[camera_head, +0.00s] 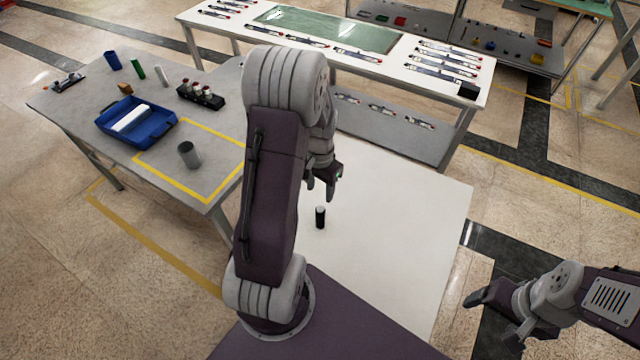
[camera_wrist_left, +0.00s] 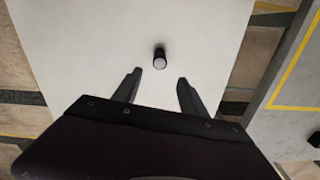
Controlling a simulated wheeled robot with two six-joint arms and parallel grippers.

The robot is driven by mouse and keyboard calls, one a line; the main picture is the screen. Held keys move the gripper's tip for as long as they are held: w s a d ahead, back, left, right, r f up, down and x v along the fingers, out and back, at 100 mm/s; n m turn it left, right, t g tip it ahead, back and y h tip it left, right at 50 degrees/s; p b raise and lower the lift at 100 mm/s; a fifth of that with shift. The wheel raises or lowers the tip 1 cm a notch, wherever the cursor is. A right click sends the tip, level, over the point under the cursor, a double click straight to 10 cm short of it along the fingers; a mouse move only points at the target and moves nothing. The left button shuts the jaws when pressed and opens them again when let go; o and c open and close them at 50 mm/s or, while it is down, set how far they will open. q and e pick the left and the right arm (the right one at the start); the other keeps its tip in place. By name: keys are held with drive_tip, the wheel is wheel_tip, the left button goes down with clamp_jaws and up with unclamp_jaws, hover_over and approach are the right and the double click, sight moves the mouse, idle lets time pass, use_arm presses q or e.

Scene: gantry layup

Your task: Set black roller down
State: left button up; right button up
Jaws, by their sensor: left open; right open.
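The black roller (camera_head: 320,217) stands upright on the white board (camera_head: 400,205), with a pale top end. In the left wrist view the black roller (camera_wrist_left: 160,58) lies beyond the fingertips, near the middle of the picture. My left gripper (camera_head: 322,190) is above and near the roller, open and empty. In the left wrist view its two fingers (camera_wrist_left: 160,78) are spread apart, with clear space between them and the roller. My right gripper (camera_head: 490,318) is at the lower right, open and apart from everything.
A grey table (camera_head: 75,100) at left holds a blue tray (camera_head: 165,128) with a white roller, a grey cup (camera_head: 188,155), a black rack (camera_head: 200,95) and a blue cup (camera_head: 112,61). A white bench (camera_head: 210,30) with a green mat (camera_head: 330,28) stands behind. The white board is otherwise clear.

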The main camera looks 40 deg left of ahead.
use_arm(q)
drive_tip(key=s+d+r, duration=0.2)
drive_tip(key=s+d, duration=0.2)
drive_tip(key=d, duration=0.2)
drive_tip(key=s+d+r+t, duration=0.1)
drive_tip(key=s+d+r, duration=0.2)
drive_tip(key=d, duration=0.4)
drive_tip(key=shift+s+r+n, duration=0.3)
drive_tip(key=shift+s+n, duration=0.1)
drive_tip(key=shift+s, duration=0.2)
drive_tip(key=shift+a, duration=0.1)
